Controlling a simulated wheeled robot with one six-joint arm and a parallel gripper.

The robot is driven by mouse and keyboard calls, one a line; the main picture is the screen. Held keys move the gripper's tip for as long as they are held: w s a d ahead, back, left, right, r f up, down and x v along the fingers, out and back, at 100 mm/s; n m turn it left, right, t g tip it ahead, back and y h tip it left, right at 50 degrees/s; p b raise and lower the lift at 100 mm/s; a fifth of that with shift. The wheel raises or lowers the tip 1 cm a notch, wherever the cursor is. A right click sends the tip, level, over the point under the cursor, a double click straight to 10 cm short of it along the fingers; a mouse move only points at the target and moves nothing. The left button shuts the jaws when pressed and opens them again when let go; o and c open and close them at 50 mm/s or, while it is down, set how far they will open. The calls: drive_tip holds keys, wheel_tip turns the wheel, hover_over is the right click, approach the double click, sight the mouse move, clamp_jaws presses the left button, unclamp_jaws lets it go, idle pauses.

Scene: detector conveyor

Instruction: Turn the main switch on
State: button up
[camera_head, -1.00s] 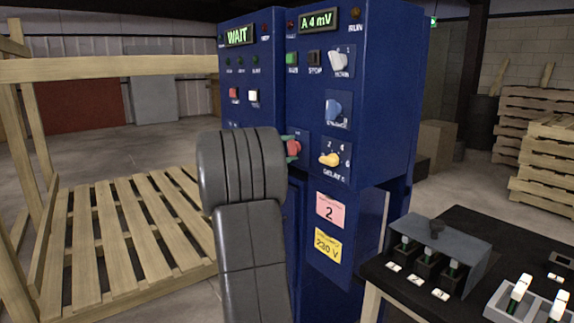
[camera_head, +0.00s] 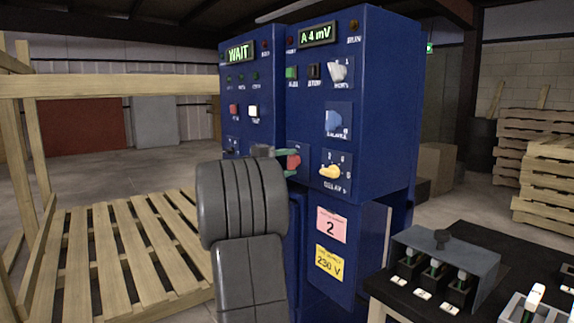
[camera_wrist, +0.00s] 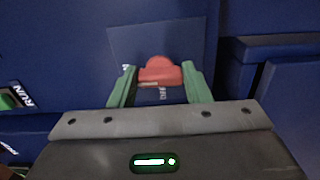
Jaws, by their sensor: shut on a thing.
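The red switch knob (camera_head: 293,161) sits on the lower left of the right-hand blue cabinet's front. It also shows in the wrist view (camera_wrist: 160,72), upside down relative to the panel text. My gripper (camera_head: 287,158) has its green fingers at the knob. In the wrist view my gripper (camera_wrist: 159,79) has one green finger on each side of the knob, shut on it. My grey arm stands in front of the left cabinet's lower part. The knob's label is mostly hidden, and I cannot tell its exact turn angle. The left display (camera_head: 239,53) reads WAIT.
A yellow delay dial (camera_head: 330,171), a blue knob (camera_head: 334,121) and a white knob (camera_head: 337,72) are close by on the same panel. A black table (camera_head: 463,242) with a grey switch box (camera_head: 450,262) stands at right. A wooden pallet structure (camera_head: 110,245) is at left.

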drive_tip(key=o, duration=1)
drive_tip(key=shift+a, duration=0.1)
drive_tip(key=p+v, duration=0.2)
drive_tip(key=v, duration=1.1)
drive_tip(key=shift+s+a, duration=0.25)
drive_tip(key=shift+s, duration=0.05)
drive_tip(key=shift+w, duration=0.1)
drive_tip(key=b+x, duration=0.2)
drive_tip(key=x, duration=1.1)
drive_tip(key=shift+w+d, duration=0.2)
drive_tip(key=shift+d, duration=0.15)
